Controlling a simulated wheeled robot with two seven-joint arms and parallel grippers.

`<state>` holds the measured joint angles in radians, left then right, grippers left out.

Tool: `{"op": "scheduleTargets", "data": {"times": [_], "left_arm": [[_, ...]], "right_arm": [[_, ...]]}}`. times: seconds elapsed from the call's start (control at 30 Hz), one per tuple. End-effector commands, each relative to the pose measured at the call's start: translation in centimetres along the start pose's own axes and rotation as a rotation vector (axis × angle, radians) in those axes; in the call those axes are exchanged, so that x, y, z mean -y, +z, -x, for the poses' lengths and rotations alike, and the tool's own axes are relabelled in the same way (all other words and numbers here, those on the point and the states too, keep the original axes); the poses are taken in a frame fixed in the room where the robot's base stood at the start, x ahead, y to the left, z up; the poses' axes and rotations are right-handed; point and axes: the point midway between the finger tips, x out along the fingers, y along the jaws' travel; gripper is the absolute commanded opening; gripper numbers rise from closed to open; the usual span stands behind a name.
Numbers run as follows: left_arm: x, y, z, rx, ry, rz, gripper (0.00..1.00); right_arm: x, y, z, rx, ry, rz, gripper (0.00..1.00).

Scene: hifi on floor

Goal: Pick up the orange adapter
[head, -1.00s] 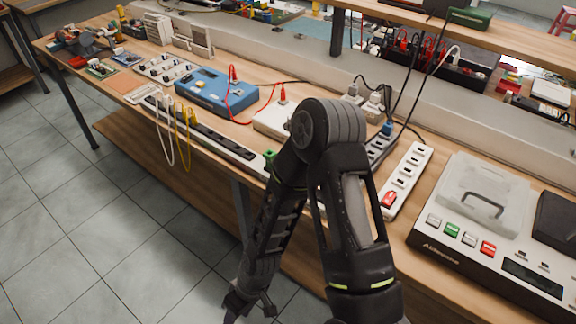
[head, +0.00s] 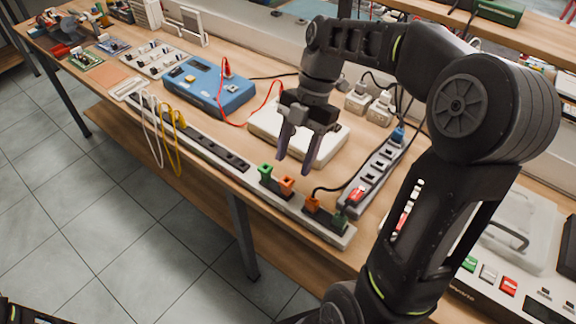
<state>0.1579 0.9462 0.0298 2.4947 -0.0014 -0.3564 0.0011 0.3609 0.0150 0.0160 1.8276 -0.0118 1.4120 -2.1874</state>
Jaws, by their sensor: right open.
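A long grey power strip (head: 217,153) runs along the front edge of the bench. An orange adapter (head: 286,184) is plugged into it, between a green adapter (head: 265,172) and a second, darker orange plug (head: 312,203). A black cable runs to the darker plug, and a dark green adapter (head: 341,221) stands at the strip's near end. My right gripper (head: 294,165) points down, open and empty, over the bench just behind and above the orange adapter. It appears apart from the adapter. My left gripper is not in view.
A white box (head: 330,150) lies behind my right gripper. A second power strip (head: 371,178) with a red switch is to the right. A blue device (head: 208,87) with a red lead stands left. White and yellow cables (head: 172,145) hang over the bench edge.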

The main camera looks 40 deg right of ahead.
Motion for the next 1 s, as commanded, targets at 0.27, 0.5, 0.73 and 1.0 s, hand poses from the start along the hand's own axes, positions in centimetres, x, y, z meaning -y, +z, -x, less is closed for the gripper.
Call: {"op": "scheduleTargets", "data": {"times": [0.27, 0.5, 0.73, 1.0], "left_arm": [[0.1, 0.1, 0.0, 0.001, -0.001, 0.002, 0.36], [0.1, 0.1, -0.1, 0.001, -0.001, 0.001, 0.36], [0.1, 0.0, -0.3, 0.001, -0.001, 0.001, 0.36], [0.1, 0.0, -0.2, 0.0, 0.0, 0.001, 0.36]], "right_arm": [[0.0, 0.0, 0.0, 0.0, 0.0, 0.0, 0.49], [0.0, 0.0, -1.0, -0.002, -0.003, -0.001, 0.49], [0.0, 0.0, -2.7, 0.0, -0.001, -0.001, 0.49], [0.0, -0.1, -2.8, -0.001, -0.001, -0.001, 0.49]]}}
